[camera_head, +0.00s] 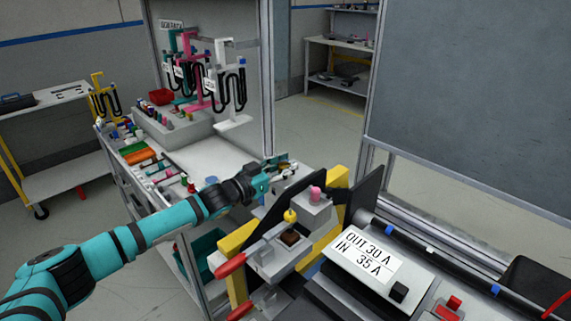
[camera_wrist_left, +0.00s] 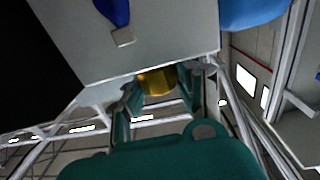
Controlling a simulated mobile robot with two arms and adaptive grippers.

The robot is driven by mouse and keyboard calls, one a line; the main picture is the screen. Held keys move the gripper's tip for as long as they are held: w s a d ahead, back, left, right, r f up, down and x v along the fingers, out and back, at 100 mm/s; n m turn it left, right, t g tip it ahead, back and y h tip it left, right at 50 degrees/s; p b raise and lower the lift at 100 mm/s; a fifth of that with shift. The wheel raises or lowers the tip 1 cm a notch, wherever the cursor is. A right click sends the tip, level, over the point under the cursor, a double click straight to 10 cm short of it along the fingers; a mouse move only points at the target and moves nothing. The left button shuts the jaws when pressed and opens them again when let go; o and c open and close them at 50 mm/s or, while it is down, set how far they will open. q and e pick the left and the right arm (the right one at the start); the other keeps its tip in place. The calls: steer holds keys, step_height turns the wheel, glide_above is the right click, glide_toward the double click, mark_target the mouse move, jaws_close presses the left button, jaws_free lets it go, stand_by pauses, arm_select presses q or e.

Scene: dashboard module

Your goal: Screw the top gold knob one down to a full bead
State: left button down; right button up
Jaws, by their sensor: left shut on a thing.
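In the left wrist view, a gold knob (camera_wrist_left: 157,83) sits at the edge of a light grey panel (camera_wrist_left: 170,45). My left gripper (camera_wrist_left: 163,77) has one finger on each side of it and is shut on it. In the head view, my left gripper (camera_head: 280,168) is behind the black plate of the dashboard module, and the knob it holds cannot be made out there. My right gripper is not in view.
The module carries a yellow knob (camera_head: 290,215), a pink knob (camera_head: 315,193) and a red handle (camera_head: 230,266). A labelled box (camera_head: 362,271) stands at the right. A cluttered workbench (camera_head: 205,157) is behind my left arm.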

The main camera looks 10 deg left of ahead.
arm_select(q)
steer(key=shift+w+a+m+g+h, duration=0.1)
steer(key=shift+m+g+h, duration=0.4)
steer(key=shift+m+h, duration=0.1)
steer(key=shift+m+g+h, duration=0.5)
steer(key=shift+h, duration=0.1)
steer(key=shift+f+m+g+h, duration=0.2)
steer(key=shift+m+g+h, duration=0.45)
steer(key=shift+g, duration=0.25)
steer(key=m+g+h+b, duration=0.1)
steer(key=g+b, duration=0.1)
steer(key=b, duration=0.1)
steer(key=shift+f+m+h, duration=0.1)
steer(key=shift+m+h, duration=0.25)
steer(key=shift+m+g+h+b, duration=0.6)
steer(key=shift+m+g+b, duration=0.3)
steer(key=shift+g+b, duration=0.75)
steer(key=shift+r+b, duration=0.2)
steer(key=shift+b, duration=0.4)
steer(key=c, duration=1)
jaws_free()
steer(key=shift+a, duration=0.1)
steer(key=shift+o, duration=0.3)
